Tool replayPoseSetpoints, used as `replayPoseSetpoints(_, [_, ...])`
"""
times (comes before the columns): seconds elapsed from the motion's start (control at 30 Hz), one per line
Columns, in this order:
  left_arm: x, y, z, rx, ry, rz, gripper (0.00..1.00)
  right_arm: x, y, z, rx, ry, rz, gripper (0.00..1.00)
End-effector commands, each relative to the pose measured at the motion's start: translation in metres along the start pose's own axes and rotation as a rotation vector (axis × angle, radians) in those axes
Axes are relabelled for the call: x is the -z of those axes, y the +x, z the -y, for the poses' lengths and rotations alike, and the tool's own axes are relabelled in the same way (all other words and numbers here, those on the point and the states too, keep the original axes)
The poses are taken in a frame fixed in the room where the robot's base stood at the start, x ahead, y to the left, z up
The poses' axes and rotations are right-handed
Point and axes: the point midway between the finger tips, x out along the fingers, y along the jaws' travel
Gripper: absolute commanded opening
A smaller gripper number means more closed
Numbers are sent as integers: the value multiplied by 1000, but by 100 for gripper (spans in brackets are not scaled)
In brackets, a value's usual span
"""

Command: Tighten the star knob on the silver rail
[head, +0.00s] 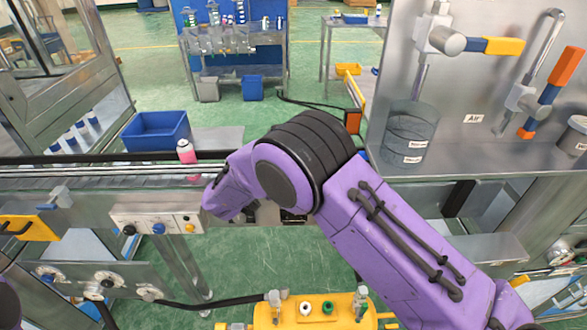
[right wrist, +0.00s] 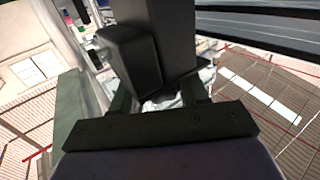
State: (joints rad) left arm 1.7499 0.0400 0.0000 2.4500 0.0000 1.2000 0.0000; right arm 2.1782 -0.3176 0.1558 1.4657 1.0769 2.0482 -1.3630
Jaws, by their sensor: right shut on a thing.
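The silver rail (head: 110,181) runs along the conveyor from the left edge to my right arm. In the head view my right gripper (head: 262,213) is at the rail's right part, mostly hidden behind my purple forearm. In the right wrist view its two fingers (right wrist: 160,100) are closed in around a part at the rail, taken as the star knob. The knob's outline cannot be made out. Dark blocks stand just beyond the fingers and block the view. My left gripper is not in view.
A pink bottle with a white cap (head: 187,152) stands on the conveyor left of my right arm. A blue bin (head: 156,134) lies behind it. A control box with knobs (head: 157,222) is below the rail.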

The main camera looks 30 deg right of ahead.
Motion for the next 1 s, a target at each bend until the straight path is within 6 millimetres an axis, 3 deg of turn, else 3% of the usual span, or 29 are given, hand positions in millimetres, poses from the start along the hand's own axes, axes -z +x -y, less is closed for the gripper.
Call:
replayPoseSetpoints(0.03, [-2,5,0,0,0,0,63,-8,-3,-1,-40,-5,6,14])
replayPoseSetpoints(0.5, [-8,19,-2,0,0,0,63,-7,-2,-2,-342,-6,6,14])
replayPoseSetpoints(1.0, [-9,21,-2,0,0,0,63,-6,-2,-3,-414,-6,7,14])
